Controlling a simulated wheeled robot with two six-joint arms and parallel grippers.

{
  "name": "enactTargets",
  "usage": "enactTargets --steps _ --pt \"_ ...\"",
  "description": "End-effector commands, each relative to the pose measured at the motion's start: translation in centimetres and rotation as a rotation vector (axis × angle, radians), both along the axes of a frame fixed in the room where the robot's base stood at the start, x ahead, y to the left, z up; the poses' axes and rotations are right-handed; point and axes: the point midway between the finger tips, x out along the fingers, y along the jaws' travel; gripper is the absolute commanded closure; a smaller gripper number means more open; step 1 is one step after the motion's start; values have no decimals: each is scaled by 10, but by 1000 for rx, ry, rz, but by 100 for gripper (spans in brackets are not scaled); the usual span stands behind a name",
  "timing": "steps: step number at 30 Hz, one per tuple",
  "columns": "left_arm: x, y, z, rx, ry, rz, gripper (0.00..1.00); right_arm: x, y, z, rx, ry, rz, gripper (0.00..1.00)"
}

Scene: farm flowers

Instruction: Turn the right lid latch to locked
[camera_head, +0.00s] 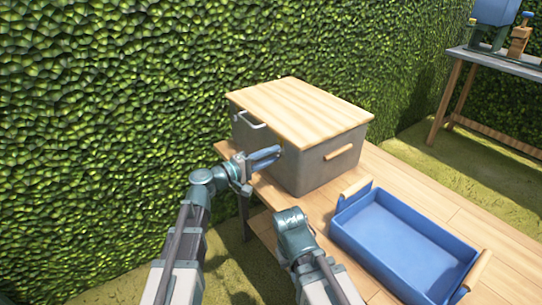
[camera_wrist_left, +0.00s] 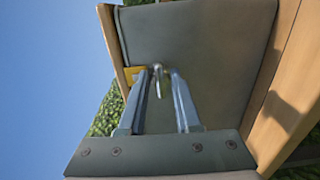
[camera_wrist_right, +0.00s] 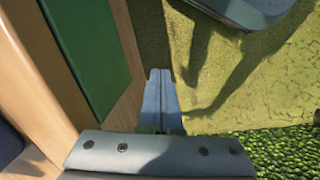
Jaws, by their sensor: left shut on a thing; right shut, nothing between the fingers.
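The grey box (camera_head: 315,170) with a pale wooden lid (camera_head: 300,108) stands on the wooden table; the lid lies flat on it. My left gripper (camera_head: 265,157) reaches the box's left-facing side, near its right end. In the left wrist view its fingers (camera_wrist_left: 165,78) are around a small silver hooked latch (camera_wrist_left: 157,70), with a yellow plate (camera_wrist_left: 134,75) beside it below the lid edge. The latch is hidden by the gripper in the head view. My right gripper's fingers (camera_wrist_right: 160,80) are shut and empty, pointing down beside the table, away from the box.
A silver bail handle (camera_head: 250,118) is on the box's left-facing side and a wooden handle (camera_head: 340,152) on the right-facing one. A blue tray (camera_head: 400,265) with wooden handles lies at the right on the table (camera_head: 400,180). A hedge (camera_head: 110,120) stands close behind.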

Motion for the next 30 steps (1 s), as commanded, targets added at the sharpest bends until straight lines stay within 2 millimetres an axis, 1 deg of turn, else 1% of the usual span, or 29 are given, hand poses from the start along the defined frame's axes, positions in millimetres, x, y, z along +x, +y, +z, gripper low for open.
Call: enactTargets --steps 10,11,15,16,25,28,30 --pt "-1 0 -1 5 -2 -2 100 0 0 0 0 0 0 100" --pt "-1 0 -1 5 -2 -2 66 0 0 0 0 0 0 100" --pt "-1 0 -1 4 -2 -2 41 0 0 0 0 0 0 100" --pt "-1 0 -1 3 -1 -2 39 0 0 0 0 0 0 100" --pt "-1 1 0 2 -1 0 39 0 0 0 0 0 0 100" --pt "-7 8 0 2 -1 2 39 0 0 0 0 0 0 100" --pt "-14 17 0 2 -1 2 39 0 0 0 0 0 0 100"
